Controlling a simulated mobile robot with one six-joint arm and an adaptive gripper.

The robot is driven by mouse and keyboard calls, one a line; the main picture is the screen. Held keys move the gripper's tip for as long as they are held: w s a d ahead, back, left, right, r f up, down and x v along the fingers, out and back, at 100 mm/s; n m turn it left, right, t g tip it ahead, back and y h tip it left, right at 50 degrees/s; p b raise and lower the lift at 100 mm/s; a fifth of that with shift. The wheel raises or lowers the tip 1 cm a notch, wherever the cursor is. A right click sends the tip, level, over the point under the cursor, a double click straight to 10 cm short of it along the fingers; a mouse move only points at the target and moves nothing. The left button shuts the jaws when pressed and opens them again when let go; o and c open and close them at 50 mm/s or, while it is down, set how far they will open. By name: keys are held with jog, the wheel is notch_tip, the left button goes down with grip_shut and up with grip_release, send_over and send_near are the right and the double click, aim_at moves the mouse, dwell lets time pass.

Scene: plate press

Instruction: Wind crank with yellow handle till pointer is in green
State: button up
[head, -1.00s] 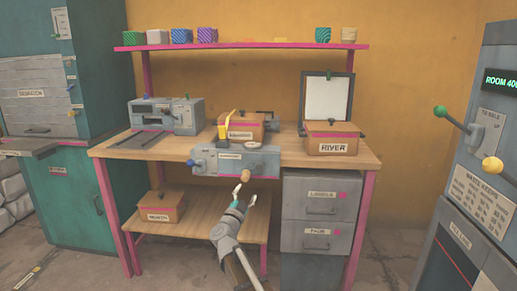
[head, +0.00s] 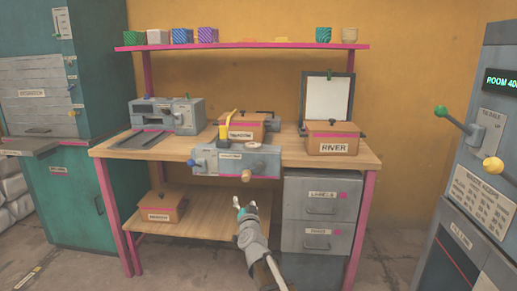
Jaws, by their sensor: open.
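A grey box (head: 262,163) is fixed at the front edge of the wooden workbench. A yellow handle (head: 224,128) stands upright at its top, above a dark hub. A blue knob (head: 191,163) is at its left end and a wooden knob (head: 246,174) on its lower front. The pointer and any green zone are too small to make out. My gripper (head: 246,208) is open and empty, below and in front of the grey box, apart from it.
Lidded boxes (head: 333,138) and a grey machine (head: 182,117) stand on the bench (head: 345,158). Below are a lower shelf (head: 205,222) with a small box and grey drawers (head: 318,215). A cabinet at right has levers with green and yellow knobs (head: 492,165).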

jog(key=s+d+f+n+g, duration=0.2)
jog(key=s+d+f+g, duration=0.35)
jog(key=f, duration=0.25)
jog(key=s+d+f+n+g, duration=0.3)
jog(key=s+d+f+g, duration=0.1)
jog(key=s+f+g, duration=0.3)
jog(key=s+d+f+m+g+h, duration=0.1)
jog(key=s+d+f+g+h, duration=0.15)
jog(key=s+d, duration=0.45)
jog(key=s+d+f+m+g+h, duration=0.1)
jog(key=s+d+f+g, duration=0.25)
jog(key=s+d, duration=0.4)
notch_tip(320, 180, up, 36)
jog(key=s+a+p, duration=0.1)
jog(key=a+p, duration=0.1)
jog(key=p, duration=3.4)
jog(key=shift+s+r+g, duration=0.25)
jog(key=shift+s+g, duration=0.05)
jog(key=shift+g, duration=0.05)
